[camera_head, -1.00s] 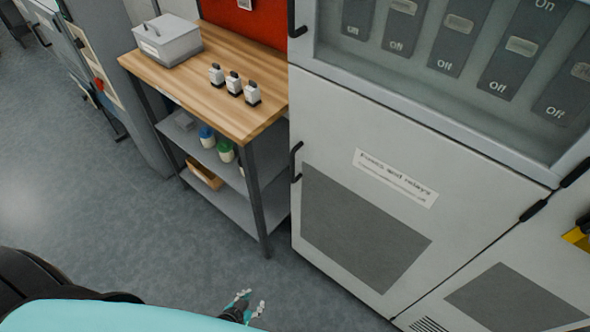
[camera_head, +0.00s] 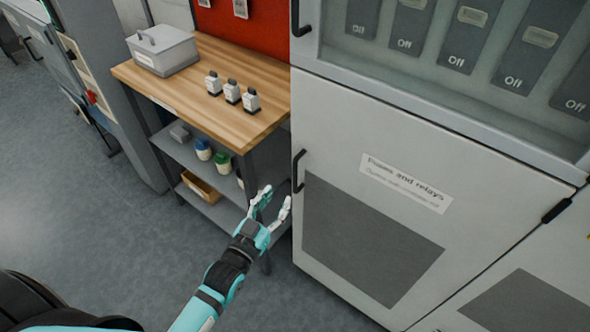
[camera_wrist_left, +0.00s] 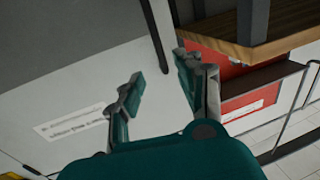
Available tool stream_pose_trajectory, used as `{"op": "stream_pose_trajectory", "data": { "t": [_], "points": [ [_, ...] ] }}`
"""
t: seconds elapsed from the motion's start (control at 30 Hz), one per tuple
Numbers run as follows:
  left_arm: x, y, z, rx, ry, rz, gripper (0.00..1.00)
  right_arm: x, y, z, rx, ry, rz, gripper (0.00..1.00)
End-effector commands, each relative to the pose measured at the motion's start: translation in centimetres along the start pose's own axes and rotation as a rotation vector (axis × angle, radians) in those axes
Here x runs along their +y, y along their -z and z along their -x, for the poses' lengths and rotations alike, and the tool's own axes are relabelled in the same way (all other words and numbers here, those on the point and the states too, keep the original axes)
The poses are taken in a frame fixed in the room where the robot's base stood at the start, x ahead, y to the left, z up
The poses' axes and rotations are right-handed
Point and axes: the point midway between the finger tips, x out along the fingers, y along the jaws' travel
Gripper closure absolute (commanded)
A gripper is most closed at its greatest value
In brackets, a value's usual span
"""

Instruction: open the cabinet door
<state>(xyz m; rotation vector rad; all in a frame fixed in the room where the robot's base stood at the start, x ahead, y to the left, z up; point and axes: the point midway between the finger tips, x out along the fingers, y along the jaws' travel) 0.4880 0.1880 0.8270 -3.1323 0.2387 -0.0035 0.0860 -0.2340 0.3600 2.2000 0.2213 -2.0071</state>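The grey cabinet door (camera_head: 340,130) labelled "Fuses and relays" is closed, with its black bar handle (camera_head: 298,171) on its left edge. My left gripper (camera_head: 271,203) is open and empty, in front of the shelf unit, a little left of and below the handle in the head view. In the left wrist view the open fingers (camera_wrist_left: 160,85) point toward the cabinet door (camera_wrist_left: 60,75), and a dark bar that looks like the handle (camera_wrist_left: 154,38) shows beyond and between them. The fingers do not appear to touch it. My right gripper is not in view.
A wooden-topped workbench (camera_head: 190,92) stands directly left of the cabinet, with a grey box (camera_head: 163,50) and three small white devices on top. Its lower shelves hold jars and a cardboard tray (camera_head: 201,188). An upper cabinet with a switch panel (camera_head: 460,32) sits above the door. Floor at left is clear.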

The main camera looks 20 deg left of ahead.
Motion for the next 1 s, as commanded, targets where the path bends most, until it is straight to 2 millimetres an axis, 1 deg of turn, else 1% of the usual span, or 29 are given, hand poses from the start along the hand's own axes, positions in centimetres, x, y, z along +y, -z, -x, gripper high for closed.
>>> {"op": "stream_pose_trajectory", "data": {
  "t": [0.03, 0.3, 0.4, 0.5, 0.7, 0.93, 0.97, 1.0],
  "points": [
    [0.0, 0.2, -1.3, 0.003, 0.001, 0.0, 0.64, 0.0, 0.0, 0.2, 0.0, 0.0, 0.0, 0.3],
    [0.0, 0.0, -7.0, 0.0, 0.0, 0.0, 0.64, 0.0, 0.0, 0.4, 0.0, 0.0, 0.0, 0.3],
    [0.0, 0.0, -8.7, -0.001, 0.0, 0.0, 0.64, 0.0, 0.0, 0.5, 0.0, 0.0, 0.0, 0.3],
    [0.0, -0.1, -9.9, -0.002, 0.0, 0.001, 0.64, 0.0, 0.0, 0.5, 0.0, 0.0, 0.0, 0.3],
    [0.0, -0.1, -10.9, -0.002, 0.0, 0.001, 0.64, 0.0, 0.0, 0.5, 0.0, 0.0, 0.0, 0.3],
    [0.0, -0.1, -11.0, -0.002, 0.0, 0.001, 0.64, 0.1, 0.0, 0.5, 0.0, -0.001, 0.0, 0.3],
    [0.0, -0.1, -11.0, -0.002, 0.0, 0.001, 0.65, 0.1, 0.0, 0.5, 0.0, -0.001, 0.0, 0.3],
    [0.0, -0.1, -11.0, -0.002, 0.0, 0.001, 0.7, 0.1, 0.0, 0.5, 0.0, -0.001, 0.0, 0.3]
  ]
}}
